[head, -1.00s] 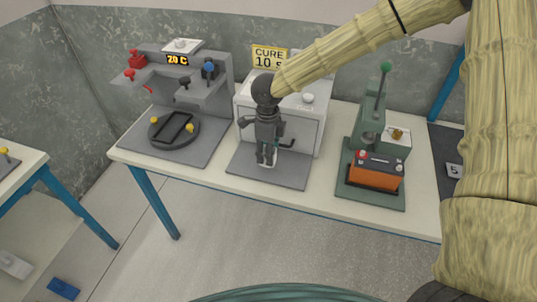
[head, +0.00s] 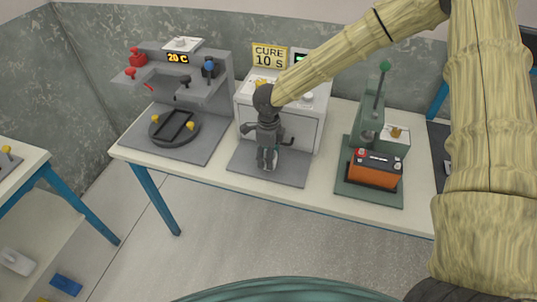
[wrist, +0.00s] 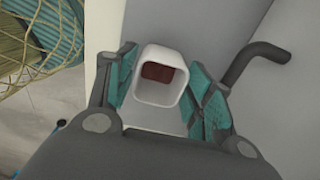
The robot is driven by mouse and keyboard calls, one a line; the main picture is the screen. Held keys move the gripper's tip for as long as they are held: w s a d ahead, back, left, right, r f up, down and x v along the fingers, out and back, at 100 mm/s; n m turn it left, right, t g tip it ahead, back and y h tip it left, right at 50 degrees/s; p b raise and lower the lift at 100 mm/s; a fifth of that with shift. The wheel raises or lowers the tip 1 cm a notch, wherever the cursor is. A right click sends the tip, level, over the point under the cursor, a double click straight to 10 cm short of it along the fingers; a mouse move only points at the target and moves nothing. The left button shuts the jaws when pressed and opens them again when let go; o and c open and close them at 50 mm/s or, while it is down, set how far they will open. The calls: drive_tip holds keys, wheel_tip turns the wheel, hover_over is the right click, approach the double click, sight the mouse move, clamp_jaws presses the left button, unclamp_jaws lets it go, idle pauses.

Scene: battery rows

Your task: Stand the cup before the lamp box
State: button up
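My gripper (head: 267,160) points down in front of the white lamp box (head: 303,129), just above the grey plate. A small white square cup (wrist: 141,85) sits between its two teal finger pads in the wrist view, with its open top towards the camera and a red-brown patch inside.
The box's dark handle (wrist: 255,60) is close right of my gripper. A "CURE 10 S" sign (head: 269,57) stands on the box. Left is a grey station with a round turntable (head: 153,128); right is a green press with an orange battery (head: 372,174).

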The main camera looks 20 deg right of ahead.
drive_tip(key=shift+r, duration=0.2)
wheel_tip(320, 180, up, 12)
drive_tip(key=b, duration=0.1)
drive_tip(key=shift+b, duration=0.3)
idle(0.6)
